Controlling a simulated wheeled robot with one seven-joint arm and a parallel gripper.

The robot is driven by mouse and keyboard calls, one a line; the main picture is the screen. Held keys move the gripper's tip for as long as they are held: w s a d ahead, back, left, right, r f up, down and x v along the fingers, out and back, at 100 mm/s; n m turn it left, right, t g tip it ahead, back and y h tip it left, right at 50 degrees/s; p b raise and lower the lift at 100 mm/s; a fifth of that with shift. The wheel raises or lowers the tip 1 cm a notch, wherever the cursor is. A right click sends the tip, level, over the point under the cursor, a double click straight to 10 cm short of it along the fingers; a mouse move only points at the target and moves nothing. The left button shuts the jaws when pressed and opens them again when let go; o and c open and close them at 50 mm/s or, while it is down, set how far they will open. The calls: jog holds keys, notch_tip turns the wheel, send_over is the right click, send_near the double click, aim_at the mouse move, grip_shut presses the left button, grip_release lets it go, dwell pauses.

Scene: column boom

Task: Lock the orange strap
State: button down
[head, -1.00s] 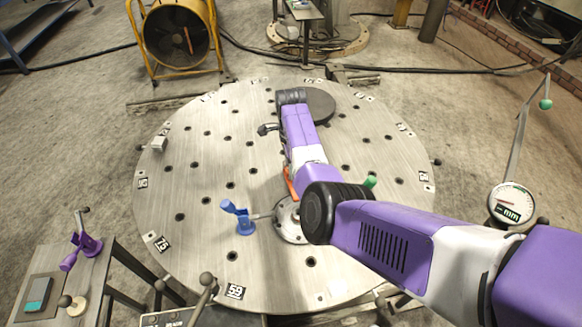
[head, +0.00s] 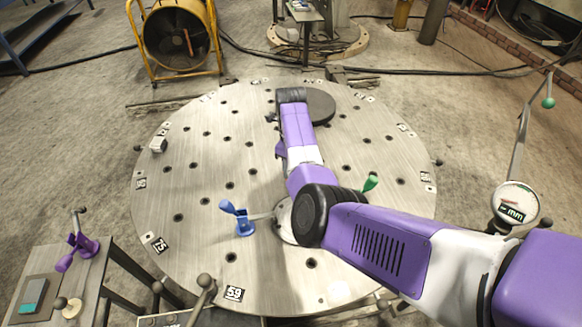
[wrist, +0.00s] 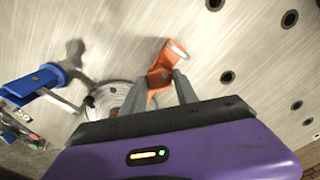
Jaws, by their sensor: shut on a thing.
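The orange strap (wrist: 167,58) shows in the wrist view, rising between my fingers with a pale end tilted to the upper right. My gripper (wrist: 160,84) is shut on it, one grey finger on each side. Its lower part is partly hidden by the fingers and palm. It stands beside a round metal hub (wrist: 112,98) on the table. In the head view my own arm hides the strap and my fingers; the hub (head: 285,222) shows only in part.
A blue strap (head: 243,222) stands left of the hub and a green one (head: 370,184) to its right. The round perforated table (head: 190,240) is mostly clear. A purple strap (head: 80,250) is on the side table. A dial gauge (head: 515,205) stands at the right.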

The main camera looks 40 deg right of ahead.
dwell(0.4)
jog(key=c, duration=0.9)
grip_release()
jog(key=shift+r, duration=3.9)
